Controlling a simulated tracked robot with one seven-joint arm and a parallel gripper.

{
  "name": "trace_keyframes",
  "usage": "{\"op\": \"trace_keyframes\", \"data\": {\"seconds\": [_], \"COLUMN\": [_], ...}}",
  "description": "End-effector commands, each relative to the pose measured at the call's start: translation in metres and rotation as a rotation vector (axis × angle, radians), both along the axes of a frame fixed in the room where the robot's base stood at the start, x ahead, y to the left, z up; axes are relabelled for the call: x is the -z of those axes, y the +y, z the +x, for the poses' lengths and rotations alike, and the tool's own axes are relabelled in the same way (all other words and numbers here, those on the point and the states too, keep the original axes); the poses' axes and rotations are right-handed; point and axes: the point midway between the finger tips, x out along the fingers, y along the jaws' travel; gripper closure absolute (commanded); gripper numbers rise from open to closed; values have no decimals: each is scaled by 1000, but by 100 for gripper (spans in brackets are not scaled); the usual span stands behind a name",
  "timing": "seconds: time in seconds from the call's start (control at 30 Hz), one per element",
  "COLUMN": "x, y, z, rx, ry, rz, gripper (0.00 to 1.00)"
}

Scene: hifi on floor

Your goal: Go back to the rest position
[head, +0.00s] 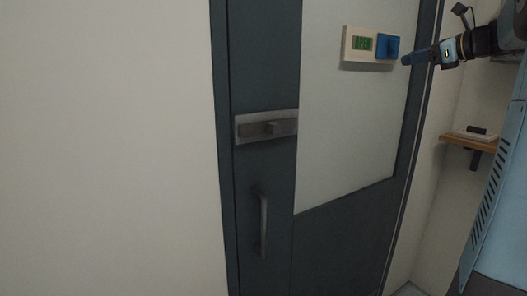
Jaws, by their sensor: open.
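My gripper (404,60) is at the upper right of the head view, at the end of my arm, which reaches in from the right edge. The gap between the fingers is too small to make out here. I see nothing held in them.
A dark door (260,80) with a pale pane (345,130) fills the middle. It has a latch plate (281,126) and a vertical handle (263,222). A plain wall (105,150) is at left. A small wooden shelf (458,142) holding a dark item (477,130) is at right.

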Motion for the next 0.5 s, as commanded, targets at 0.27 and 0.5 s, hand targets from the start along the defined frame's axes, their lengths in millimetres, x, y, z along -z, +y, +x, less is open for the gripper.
{"op": "trace_keyframes", "data": {"seconds": [0.27, 0.5], "x": [76, 144], "y": [124, 185], "z": [-66, -143], "rx": [-274, -589], "ry": [9, -62], "rz": [-565, -1052], "gripper": [60, 60]}}
